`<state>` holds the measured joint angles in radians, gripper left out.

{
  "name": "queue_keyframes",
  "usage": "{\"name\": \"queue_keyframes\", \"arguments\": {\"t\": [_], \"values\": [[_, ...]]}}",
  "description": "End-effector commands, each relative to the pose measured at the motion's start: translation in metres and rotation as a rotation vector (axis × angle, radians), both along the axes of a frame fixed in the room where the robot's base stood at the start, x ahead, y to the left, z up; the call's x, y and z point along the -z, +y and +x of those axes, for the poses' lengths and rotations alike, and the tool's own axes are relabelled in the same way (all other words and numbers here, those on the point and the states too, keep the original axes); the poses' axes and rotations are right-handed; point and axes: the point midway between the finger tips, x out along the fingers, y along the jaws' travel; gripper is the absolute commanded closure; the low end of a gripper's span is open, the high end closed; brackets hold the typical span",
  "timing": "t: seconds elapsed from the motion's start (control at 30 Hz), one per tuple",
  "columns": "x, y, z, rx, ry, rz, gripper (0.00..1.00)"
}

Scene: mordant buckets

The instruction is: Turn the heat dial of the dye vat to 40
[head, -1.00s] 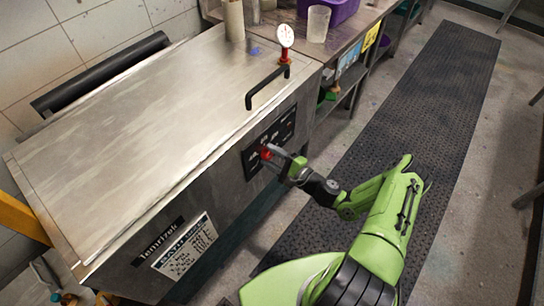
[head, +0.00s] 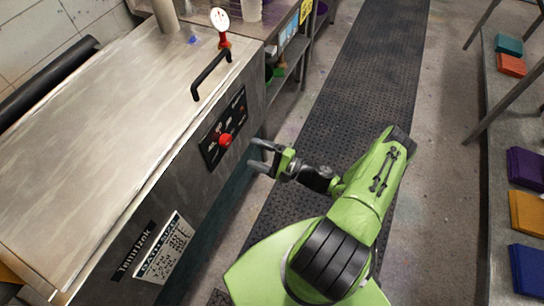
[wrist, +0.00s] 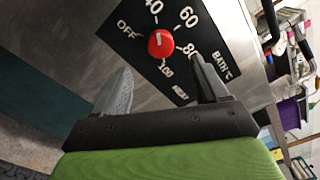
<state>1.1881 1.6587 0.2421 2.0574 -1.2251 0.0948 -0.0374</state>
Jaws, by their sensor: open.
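The dye vat (head: 95,140) is a large steel tank with a flat lid. On its front a black panel (head: 213,143) carries the red heat dial (head: 225,140), which also shows in the wrist view (wrist: 161,43). Around the dial are OFF, 40, 60, 80 and 100. The short white mark on the dial points up, toward the 40 (wrist: 153,5). My gripper (head: 254,154) is open and empty, clear of the dial, just off the front of the vat. In the wrist view its two fingers (wrist: 161,68) stand below the dial.
A black lid handle (head: 211,73) and a gauge with a red base (head: 221,28) are at the vat's right end. A dark floor mat (head: 340,100) runs along the aisle. A rack with coloured stacks (head: 525,165) stands at the right.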

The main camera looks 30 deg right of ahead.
Motion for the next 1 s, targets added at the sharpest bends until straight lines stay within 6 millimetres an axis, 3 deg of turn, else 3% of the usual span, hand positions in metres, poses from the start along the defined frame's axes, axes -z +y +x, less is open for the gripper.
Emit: {"name": "queue_keyframes", "arguments": {"t": [0.1, 0.3, 0.87, 1.0], "values": [[-0.001, -0.019, -0.025, 0.003, 0.002, -0.001, 0.27], [0.0, -0.034, -0.047, 0.001, 0.0, 0.0, 0.27], [0.0, -0.035, -0.049, -0.003, 0.001, -0.002, 0.27], [-0.016, -0.027, -0.047, -0.123, 0.014, -0.104, 0.27]]}}
